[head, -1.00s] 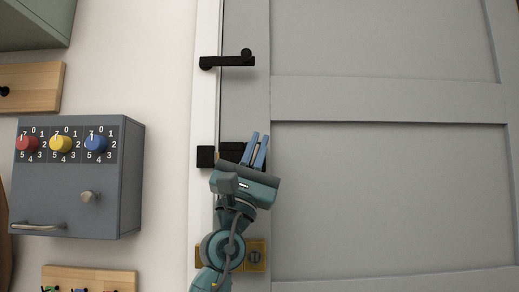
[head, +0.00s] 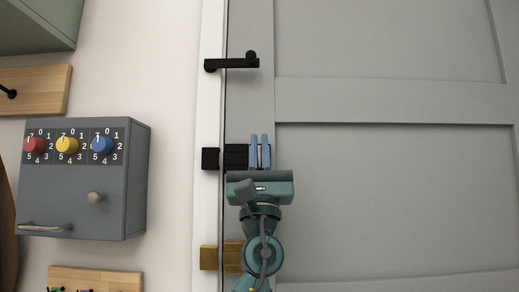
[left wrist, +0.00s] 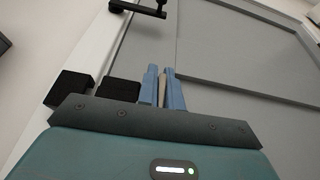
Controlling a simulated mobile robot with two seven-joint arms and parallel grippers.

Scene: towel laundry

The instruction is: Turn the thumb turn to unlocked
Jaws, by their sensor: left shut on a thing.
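The black lock (head: 236,157) sits on the left edge of the grey door, level with a black block (head: 210,158) on the white frame. My left gripper (head: 260,150) is just right of the lock, its blue fingers pointing straight up the door. In the left wrist view, my left gripper (left wrist: 164,85) is shut on a thin beige piece (left wrist: 161,90), which seems to be the thumb turn. The fingers hide most of it, and I cannot read a locked or unlocked mark. My right gripper is not in view.
A brass lock (head: 233,257) is below, partly behind my arm. A grey box (head: 130,190) with red, yellow and blue dials hangs on the left wall. The door's right side is clear.

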